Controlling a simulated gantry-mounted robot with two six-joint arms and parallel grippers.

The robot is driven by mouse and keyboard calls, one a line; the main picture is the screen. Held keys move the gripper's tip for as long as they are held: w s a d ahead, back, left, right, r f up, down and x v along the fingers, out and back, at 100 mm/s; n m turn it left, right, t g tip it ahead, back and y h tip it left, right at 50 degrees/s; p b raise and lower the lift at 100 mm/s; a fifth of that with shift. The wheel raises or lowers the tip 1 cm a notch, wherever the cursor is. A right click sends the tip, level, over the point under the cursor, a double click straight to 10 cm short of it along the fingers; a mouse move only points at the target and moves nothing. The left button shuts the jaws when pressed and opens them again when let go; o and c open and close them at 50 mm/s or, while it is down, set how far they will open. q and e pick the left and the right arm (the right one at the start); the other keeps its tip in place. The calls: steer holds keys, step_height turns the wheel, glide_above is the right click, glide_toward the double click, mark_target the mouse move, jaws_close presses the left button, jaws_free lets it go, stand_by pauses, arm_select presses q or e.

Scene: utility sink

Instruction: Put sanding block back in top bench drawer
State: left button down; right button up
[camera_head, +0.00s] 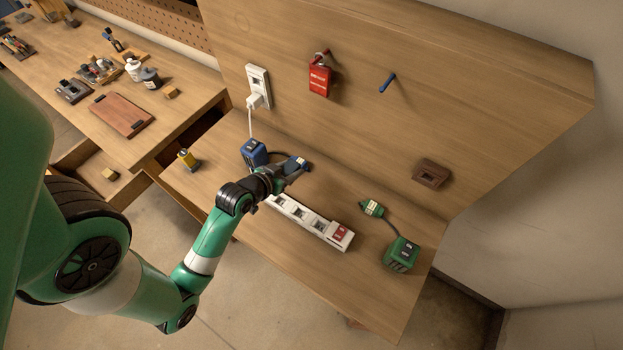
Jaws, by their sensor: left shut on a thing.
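An open bench drawer (128,188) at the left holds a small tan block (109,174). Another small tan block (171,92) lies on the bench top near its right edge. I cannot tell which of the two is the sanding block. My left gripper (290,172) is over the lower wooden work surface, well to the right of the drawer. My right gripper is not in view.
A white power strip (322,228) lies just below my left gripper. The bench (60,42) holds a brown board (121,115), bottles and tools.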

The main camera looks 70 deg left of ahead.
arm_select(q)
steer(key=s+a+p, duration=0.1)
steer(key=s+r+p, duration=0.1)
steer(key=s, duration=0.1)
steer(key=s+a+r+p, duration=0.1)
steer(key=shift+s+a+r, duration=0.25)
steer(key=shift+a, duration=0.05)
